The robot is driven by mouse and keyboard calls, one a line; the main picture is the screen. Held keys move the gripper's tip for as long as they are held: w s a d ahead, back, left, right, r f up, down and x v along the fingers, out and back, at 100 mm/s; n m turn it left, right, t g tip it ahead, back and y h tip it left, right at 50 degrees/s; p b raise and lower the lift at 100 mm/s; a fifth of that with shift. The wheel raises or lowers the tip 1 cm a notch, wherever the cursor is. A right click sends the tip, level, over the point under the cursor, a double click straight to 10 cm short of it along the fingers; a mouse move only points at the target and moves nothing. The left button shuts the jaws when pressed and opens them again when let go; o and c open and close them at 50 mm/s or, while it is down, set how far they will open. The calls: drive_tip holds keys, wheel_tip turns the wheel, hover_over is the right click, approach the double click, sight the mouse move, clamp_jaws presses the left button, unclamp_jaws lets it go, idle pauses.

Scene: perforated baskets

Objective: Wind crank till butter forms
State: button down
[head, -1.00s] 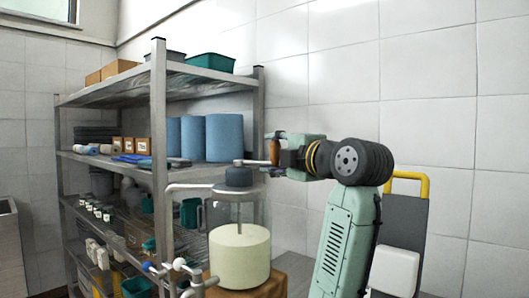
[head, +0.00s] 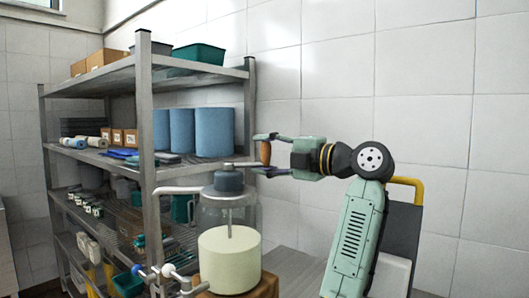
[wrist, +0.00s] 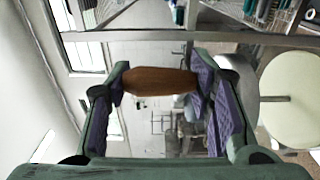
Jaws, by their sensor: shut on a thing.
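The butter churn is a clear jar (head: 229,215) with a dark grey lid (head: 228,182) and a pale yellow mass (head: 229,262) filling its lower part around a thin vertical rod. A metal crank arm (head: 243,165) runs right from the lid to an upright brown wooden handle (head: 265,152). My gripper (head: 266,155) is shut on this handle, one finger at its top and one at its bottom. In the wrist view, the handle (wrist: 160,80) spans between the two finger pads. The pale contents (wrist: 290,98) show at the right there.
The churn stands on a brown wooden block (head: 262,289). A metal shelf rack (head: 146,120) stands close on the left, holding blue cylinders (head: 215,132), boxes and green bins. A tiled wall is behind.

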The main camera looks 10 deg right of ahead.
drive_tip(key=shift+d+r, duration=0.1)
drive_tip(key=shift+d, duration=0.15)
drive_tip(key=c, duration=1)
unclamp_jaws()
drive_tip(key=shift+d, duration=0.1)
drive_tip(key=shift+o, duration=1.2)
drive_tip(key=shift+a, duration=0.2)
drive_tip(key=v, duration=1.2)
drive_tip(key=shift+s, duration=0.1)
drive_tip(key=shift+c, duration=0.4)
